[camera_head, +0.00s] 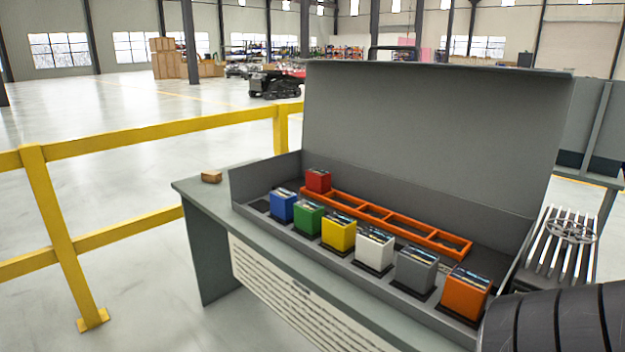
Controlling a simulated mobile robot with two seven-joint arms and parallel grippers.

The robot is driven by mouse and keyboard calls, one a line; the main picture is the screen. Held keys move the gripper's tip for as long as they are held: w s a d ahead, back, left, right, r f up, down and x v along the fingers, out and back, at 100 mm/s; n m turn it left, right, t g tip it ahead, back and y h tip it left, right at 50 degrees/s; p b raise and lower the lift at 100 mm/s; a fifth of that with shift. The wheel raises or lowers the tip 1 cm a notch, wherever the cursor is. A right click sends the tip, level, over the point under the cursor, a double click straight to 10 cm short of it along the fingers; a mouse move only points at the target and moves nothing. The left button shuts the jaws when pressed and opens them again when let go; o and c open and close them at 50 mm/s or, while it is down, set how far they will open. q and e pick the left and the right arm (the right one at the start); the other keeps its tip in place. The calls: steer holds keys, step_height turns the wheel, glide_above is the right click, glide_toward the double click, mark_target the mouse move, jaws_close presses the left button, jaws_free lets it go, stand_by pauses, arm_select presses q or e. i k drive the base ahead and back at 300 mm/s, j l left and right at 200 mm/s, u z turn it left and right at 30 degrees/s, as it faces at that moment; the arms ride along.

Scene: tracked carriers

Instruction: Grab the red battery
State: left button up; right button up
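The red battery (318,180) is a small upright block with a dark top. It stands at the left end of the orange rack (420,239), inside the open grey box (265,181). Its lower part is partly hidden, so I cannot tell how deep it sits in the rack. The other rack compartments look empty. Neither of my grippers is in view, and nothing is seen touching the red battery.
In front of the rack stand blue (282,206), green (309,218), yellow (338,234), white (374,250), grey (415,269) and orange (466,293) batteries. The raised lid (430,130) stands behind. A small brown block (211,176) lies on the table (205,198). A yellow railing (160,134) runs left.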

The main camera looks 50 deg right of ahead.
mark_target(318, 181)
steer(key=i+z, duration=0.3)
steer(key=i, duration=0.35)
steer(key=i+j+z, duration=0.15)
steer(key=i+z, duration=0.2)
steer(key=i, duration=0.25)
